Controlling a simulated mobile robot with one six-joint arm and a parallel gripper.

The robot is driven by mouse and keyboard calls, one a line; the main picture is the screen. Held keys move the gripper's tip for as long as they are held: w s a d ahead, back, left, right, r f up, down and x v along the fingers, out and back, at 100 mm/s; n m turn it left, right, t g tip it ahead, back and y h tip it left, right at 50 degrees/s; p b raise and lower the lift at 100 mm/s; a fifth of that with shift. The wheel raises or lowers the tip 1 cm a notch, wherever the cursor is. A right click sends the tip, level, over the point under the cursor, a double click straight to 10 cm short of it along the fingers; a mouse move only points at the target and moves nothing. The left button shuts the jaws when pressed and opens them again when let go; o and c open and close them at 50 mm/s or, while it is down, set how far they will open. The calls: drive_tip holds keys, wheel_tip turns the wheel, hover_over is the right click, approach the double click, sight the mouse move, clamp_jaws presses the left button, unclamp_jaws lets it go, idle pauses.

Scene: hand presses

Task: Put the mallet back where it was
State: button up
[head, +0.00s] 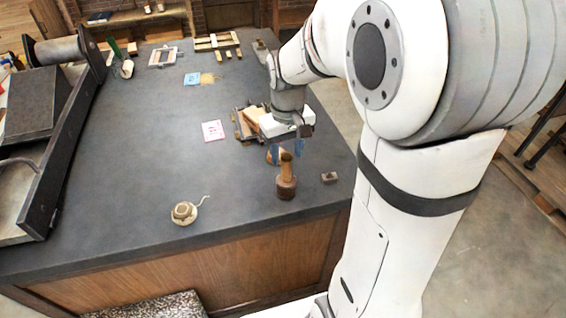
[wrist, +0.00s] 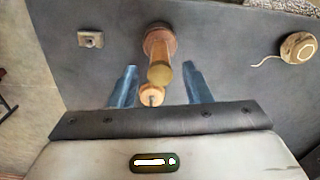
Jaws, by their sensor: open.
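The mallet (head: 286,187) stands upright on the dark tabletop near its front right edge, its brown round head down and its pale handle up. In the wrist view the mallet (wrist: 158,42) shows from above, just beyond the fingertips, its handle end toward the camera. My gripper (head: 286,146) is open and empty, above and behind the mallet in the head view; its blue fingers (wrist: 160,72) point down at the table. A small round wooden piece with a dark centre (wrist: 151,94) shows between the fingers, lower down; the gripper partly hides it in the head view.
A small grey metal block (head: 329,177) lies right of the mallet, near the edge. A ball of twine (head: 184,212) lies front left. A pink card (head: 213,131) and wooden pieces (head: 246,124) lie behind. A large press (head: 45,130) stands at left. The middle tabletop is clear.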

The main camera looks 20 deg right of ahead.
wheel_tip(320, 180, up, 7)
drive_tip(key=shift+s+r, duration=0.2)
drive_tip(key=shift+s, duration=0.1)
drive_tip(key=s+f+m+t, duration=0.1)
drive_tip(key=s+f+t, duration=0.2)
drive_tip(key=s, duration=1)
drive_tip(key=shift+s+a+m, duration=0.25)
drive_tip(key=shift+a+m, duration=0.1)
drive_tip(key=shift+m, duration=0.05)
